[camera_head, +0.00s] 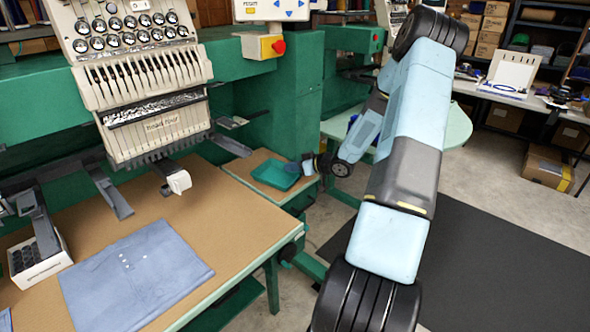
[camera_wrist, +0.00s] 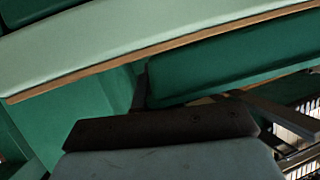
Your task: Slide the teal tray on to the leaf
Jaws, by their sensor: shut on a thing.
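The teal tray (camera_head: 272,178) is a small shallow open tray. In the head view it lies on a small brown-topped surface with pale green edges, which looks like the leaf (camera_head: 247,161), beside the big brown machine table. My gripper (camera_head: 293,168) reaches in from the right and is shut on the tray's right rim. The fingertips are small and partly dark there. In the wrist view a dark part of my gripper (camera_wrist: 160,128) fills the bottom; which of the green shapes beyond it is the tray, I cannot tell.
The big machine table (camera_head: 240,240) holds a blue cloth (camera_head: 135,275) and a white box (camera_head: 40,262). A green machine post stands just behind the tray. A pale green rounded table (camera_head: 455,128) is behind my arm. Open floor with a dark mat (camera_head: 490,255) lies at right.

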